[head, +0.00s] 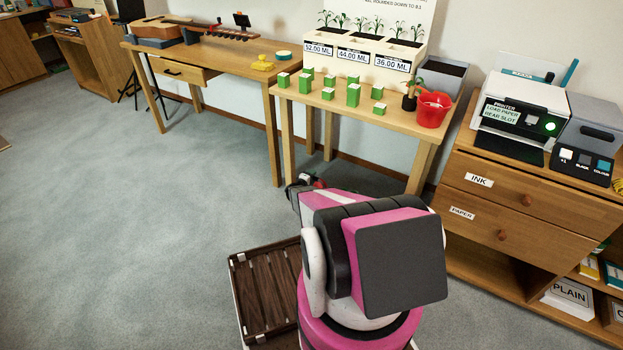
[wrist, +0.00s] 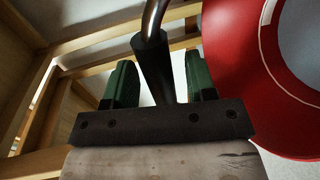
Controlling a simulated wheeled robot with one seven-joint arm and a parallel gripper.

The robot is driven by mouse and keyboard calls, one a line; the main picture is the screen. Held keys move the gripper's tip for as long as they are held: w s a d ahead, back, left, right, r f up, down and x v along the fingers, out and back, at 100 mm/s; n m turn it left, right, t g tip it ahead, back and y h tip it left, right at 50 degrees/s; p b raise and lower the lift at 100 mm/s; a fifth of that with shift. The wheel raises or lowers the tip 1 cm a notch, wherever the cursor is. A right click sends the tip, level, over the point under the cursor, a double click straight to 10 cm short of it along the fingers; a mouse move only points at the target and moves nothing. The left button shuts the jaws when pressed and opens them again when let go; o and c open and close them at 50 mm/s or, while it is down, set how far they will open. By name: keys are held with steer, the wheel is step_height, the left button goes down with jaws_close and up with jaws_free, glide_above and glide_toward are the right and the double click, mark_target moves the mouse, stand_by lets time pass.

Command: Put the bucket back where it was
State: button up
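A large red round body with a pale inner rim, which looks like a bucket (wrist: 232,50), fills the right of the wrist view, close beside my gripper (wrist: 160,85). The contact is partly hidden by the palm. In the head view my gripper (head: 303,184) is low in front of the tables, mostly hidden by my arm, with a bit of red beside it.
The right table (head: 400,118) holds several green blocks (head: 330,93), planters (head: 350,60) and a small potted plant (head: 409,102). A wooden desk (head: 220,52) stands left, a printer cabinet (head: 495,190) right. A slatted dark crate (head: 265,292) is beside my arm. The left floor is clear.

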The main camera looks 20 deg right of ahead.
steer(key=shift+r, duration=0.15)
steer(key=shift+s+a+r, duration=0.1)
steer(key=shift+s+a, duration=0.05)
steer(key=shift+a, duration=0.05)
steer(key=v, duration=1.1)
steer(key=s+a+r+t+y, duration=0.1)
steer(key=s+a+r+y, duration=0.1)
steer(key=a+r+y, duration=1.45)
steer(key=s+d+r+m+g+h, duration=0.1)
steer(key=s+r+g, duration=0.4)
steer(key=s, duration=0.7)
steer(key=s+d+r+m+g+h, duration=0.1)
steer(key=s+r+m+g+h, duration=0.2)
steer(key=s+r, duration=0.6)
steer(key=s+m+g, duration=0.2)
steer(key=s+m, duration=0.1)
steer(key=s, duration=0.1)
steer(key=shift+r+m+g, duration=0.3)
steer(key=shift+r+g, duration=0.1)
